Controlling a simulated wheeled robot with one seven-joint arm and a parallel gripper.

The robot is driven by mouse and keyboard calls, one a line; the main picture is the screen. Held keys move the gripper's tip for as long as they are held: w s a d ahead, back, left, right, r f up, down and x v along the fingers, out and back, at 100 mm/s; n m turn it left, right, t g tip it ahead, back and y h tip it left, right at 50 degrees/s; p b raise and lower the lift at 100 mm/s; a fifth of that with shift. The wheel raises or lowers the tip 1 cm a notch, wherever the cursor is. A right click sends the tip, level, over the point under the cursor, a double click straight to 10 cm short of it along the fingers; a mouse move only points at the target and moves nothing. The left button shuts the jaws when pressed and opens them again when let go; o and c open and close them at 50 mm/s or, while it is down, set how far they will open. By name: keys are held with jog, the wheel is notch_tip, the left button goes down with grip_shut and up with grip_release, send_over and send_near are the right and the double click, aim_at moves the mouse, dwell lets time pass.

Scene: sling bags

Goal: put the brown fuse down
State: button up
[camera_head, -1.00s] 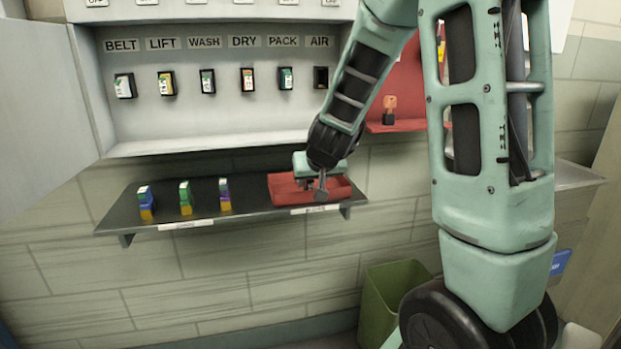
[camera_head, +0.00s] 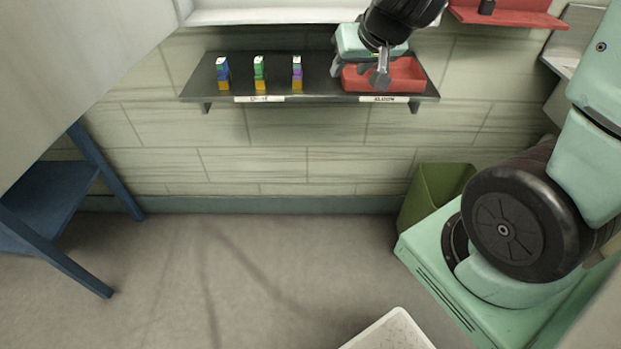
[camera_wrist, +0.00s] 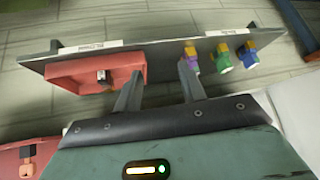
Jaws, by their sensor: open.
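A small block with a pale top and dark side, which looks like the brown fuse (camera_wrist: 103,77), lies in the red tray (camera_wrist: 68,82) in the wrist view. Its brown colour is not clear there. In the head view the red tray (camera_head: 408,82) sits at the right end of the dark shelf, and I cannot make out the fuse in it. My gripper (camera_head: 360,74) is at the left part of the tray in the head view. In the wrist view my gripper (camera_wrist: 158,78) is open, with nothing between its fingers and the block apart from them.
Three coloured fuses, blue (camera_head: 222,73), green (camera_head: 259,72) and purple (camera_head: 297,72), stand on the dark shelf (camera_head: 325,90) left of the tray. A green bin (camera_head: 432,195) stands below right. A blue table (camera_head: 50,205) is at left, and a white tray (camera_head: 388,332) is at the bottom.

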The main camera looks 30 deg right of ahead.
jog(key=s+a+f+n+g+y, duration=0.1)
jog(key=s+a+n+g, duration=0.1)
jog(key=s+a, duration=0.35)
jog(key=s+a+n+g+y, duration=0.1)
jog(key=s+a+n+y, duration=0.15)
jog(key=a, duration=0.55)
jog(key=s+a+f+n+g, duration=0.1)
jog(key=s+a+n+g, duration=0.15)
jog(key=a, duration=0.45)
jog(key=s+a+n+g+h, duration=0.1)
jog(key=s+a+n+g, duration=0.1)
jog(key=s, duration=0.8)
jog(key=shift+s+a+f+n+h, duration=0.35)
jog(key=shift+s+f+n, duration=0.05)
jog(key=shift+n, duration=0.5)
